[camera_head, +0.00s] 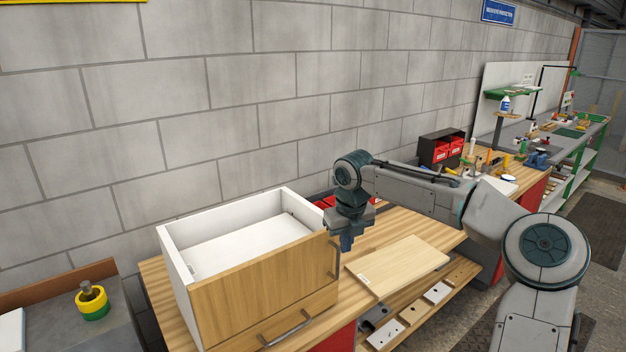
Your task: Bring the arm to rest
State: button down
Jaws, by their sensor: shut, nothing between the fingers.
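My arm reaches in from the right in the head view, bent at the elbow. My gripper (346,243) points down, shut and empty, above the wooden workbench (390,230). It is just right of an open-topped drawer cabinet (262,275) with white inner walls and wooden fronts. A pale wooden board (400,265) lies flat on the bench, right of my gripper and apart from it. The gap between my fingertips and the bench is hard to judge.
Red bins (327,202) stand behind my gripper, partly hidden. A dark rack with red bins (440,148) and several tools stand farther right on the bench. A lower shelf (435,293) holds small blocks. A grey block wall (230,110) closes the back.

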jog(key=s+a+f+m+h+b, duration=0.1)
jog(key=s+a+f+m+h, duration=0.1)
jog(key=s+a+f+m, duration=0.25)
jog(key=s+d+m+t+y+b, duration=0.1)
jog(key=s+d+m+b, duration=0.1)
jog(key=s+m, duration=1.2)
jog(key=s+d+m+t+b, duration=0.1)
jog(key=s+d+m, duration=0.3)
jog(key=s+m, duration=1)
jog(key=shift+s+d+r+m+y+b, duration=0.15)
jog(key=shift+d+r+m+y+b, duration=0.3)
jog(key=shift+m, duration=2.9)
jog(key=shift+a+f, duration=0.15)
